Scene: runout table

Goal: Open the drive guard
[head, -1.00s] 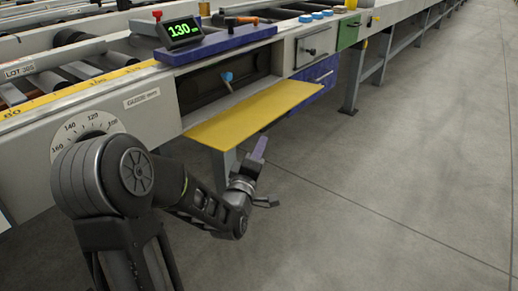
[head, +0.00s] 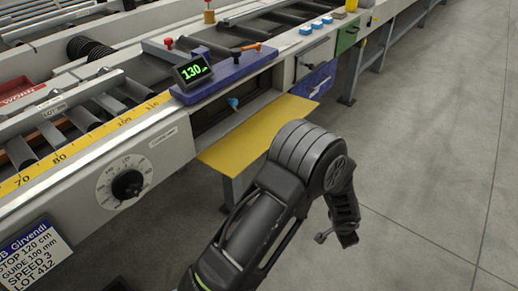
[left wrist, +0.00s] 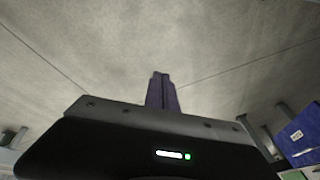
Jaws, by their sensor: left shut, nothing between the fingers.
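The drive guard appears to be the yellow panel (head: 250,136), which sticks out from the table's side, folded down below a dark opening (head: 225,118). A blue knob (head: 233,103) shows in that opening. My left arm crosses in front of the panel's right part. Its gripper end hangs past the panel's outer edge, over the floor and apart from the panel; the fingers are hard to make out there. In the left wrist view, the purple fingers of my left gripper (left wrist: 162,92) are closed together with nothing between them. My right gripper is not in view.
Right of the opening is a blue panel (head: 316,80). The floor to the right is clear.

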